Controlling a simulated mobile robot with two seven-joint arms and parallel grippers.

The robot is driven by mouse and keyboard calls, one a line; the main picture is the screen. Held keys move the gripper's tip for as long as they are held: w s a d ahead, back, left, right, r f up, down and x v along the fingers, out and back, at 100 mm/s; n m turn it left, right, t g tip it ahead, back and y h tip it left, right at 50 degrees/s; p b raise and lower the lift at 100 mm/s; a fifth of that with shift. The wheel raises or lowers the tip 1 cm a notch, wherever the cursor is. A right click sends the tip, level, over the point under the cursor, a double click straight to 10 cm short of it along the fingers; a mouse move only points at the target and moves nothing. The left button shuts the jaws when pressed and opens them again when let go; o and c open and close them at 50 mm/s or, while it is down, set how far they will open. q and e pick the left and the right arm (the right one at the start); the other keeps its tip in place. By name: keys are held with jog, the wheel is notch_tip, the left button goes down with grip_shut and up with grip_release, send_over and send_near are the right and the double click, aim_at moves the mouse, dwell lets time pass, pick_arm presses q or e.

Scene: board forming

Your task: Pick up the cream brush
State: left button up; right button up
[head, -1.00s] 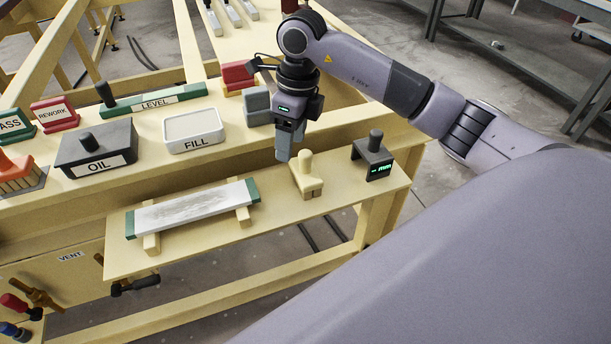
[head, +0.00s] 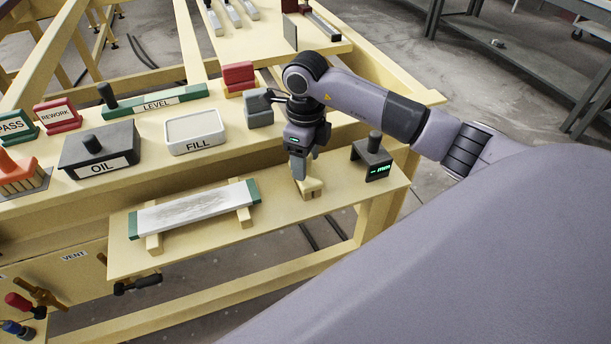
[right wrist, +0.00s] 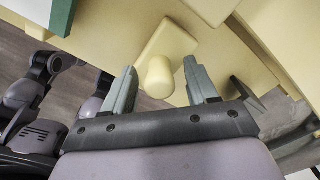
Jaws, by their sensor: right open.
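The cream brush (head: 311,188) stands upright on the front shelf, its base showing and its knob mostly hidden behind my right gripper in the head view. In the right wrist view the rounded cream handle of the brush (right wrist: 157,76) lies between the two fingertips, with its flat base behind it. My right gripper (head: 299,175) is open and comes down from above around the handle. In the right wrist view its fingers (right wrist: 160,78) stand apart on either side of the handle, with a gap showing. My left gripper is not in view.
A dark gauge block with a green display (head: 374,158) stands close right of the brush. A grey-white board with green ends (head: 195,210) lies on two wooden rests to the left. The white FILL tray (head: 195,132), OIL box (head: 98,152) and grey block (head: 258,112) stand behind.

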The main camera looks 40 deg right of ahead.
grip_shut()
jog(key=shift+r, duration=0.1)
notch_tip(320, 180, up, 11)
jog(key=shift+w, duration=0.1)
notch_tip(320, 180, up, 9)
jog(key=p, duration=0.1)
dwell(0.3)
jog(key=c, duration=0.7)
grip_release()
jog(key=c, duration=0.3)
